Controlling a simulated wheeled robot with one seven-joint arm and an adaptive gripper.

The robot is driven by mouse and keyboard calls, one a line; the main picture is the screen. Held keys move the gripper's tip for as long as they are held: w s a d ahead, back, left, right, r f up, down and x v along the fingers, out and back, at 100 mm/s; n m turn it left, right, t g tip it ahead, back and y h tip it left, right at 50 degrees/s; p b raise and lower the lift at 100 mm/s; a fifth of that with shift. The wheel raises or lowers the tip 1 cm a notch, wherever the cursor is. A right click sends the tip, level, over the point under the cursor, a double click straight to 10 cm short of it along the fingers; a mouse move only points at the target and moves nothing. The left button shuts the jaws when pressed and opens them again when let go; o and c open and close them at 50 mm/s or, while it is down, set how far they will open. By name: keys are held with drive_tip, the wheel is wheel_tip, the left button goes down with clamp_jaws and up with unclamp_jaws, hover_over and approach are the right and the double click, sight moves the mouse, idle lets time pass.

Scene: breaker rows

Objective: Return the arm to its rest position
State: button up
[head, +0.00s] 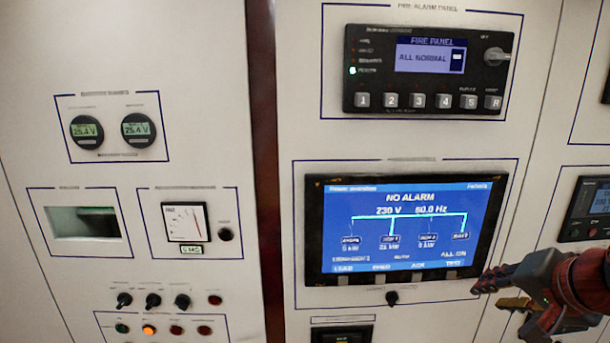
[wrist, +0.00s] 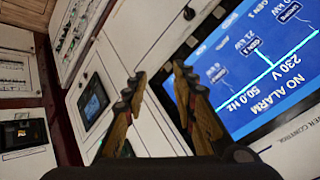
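My gripper (head: 488,296) is at the lower right of the head view, with part of my red and dark arm behind it. Its fingers point left, beside the lower right corner of the blue power screen (head: 405,225). In the wrist view my gripper (wrist: 159,76) shows two apart, tan and black fingers with nothing between them. The blue screen also shows tilted at the right of the wrist view (wrist: 255,70). I cannot tell whether a finger touches the panel.
A fire alarm panel (head: 427,70) sits above the screen. Round voltage gauges (head: 138,130), a needle meter (head: 186,222) and rows of knobs and lamps (head: 150,300) are on the left cabinet. A small screen (head: 590,210) is at the right edge, above my arm.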

drive_tip(key=s+a+f+n+g+b, duration=0.1)
drive_tip(key=s+a+f+n+b, duration=0.2)
drive_tip(key=f, duration=0.6)
drive_tip(key=s+a+f+n+g+b, duration=0.1)
drive_tip(key=s+a+f+n+b, duration=0.2)
drive_tip(key=f, duration=0.6)
drive_tip(key=s+a+f+n+g+b, duration=0.1)
drive_tip(key=s+a+f+n+b, duration=0.2)
drive_tip(key=s+a+f, duration=0.3)
wheel_tip(320, 180, down, 3)
drive_tip(key=shift+s+a+r+b, duration=0.1)
drive_tip(key=shift+s+a+b, duration=0.25)
drive_tip(key=shift+a, duration=0.65)
drive_tip(key=c, duration=0.3)
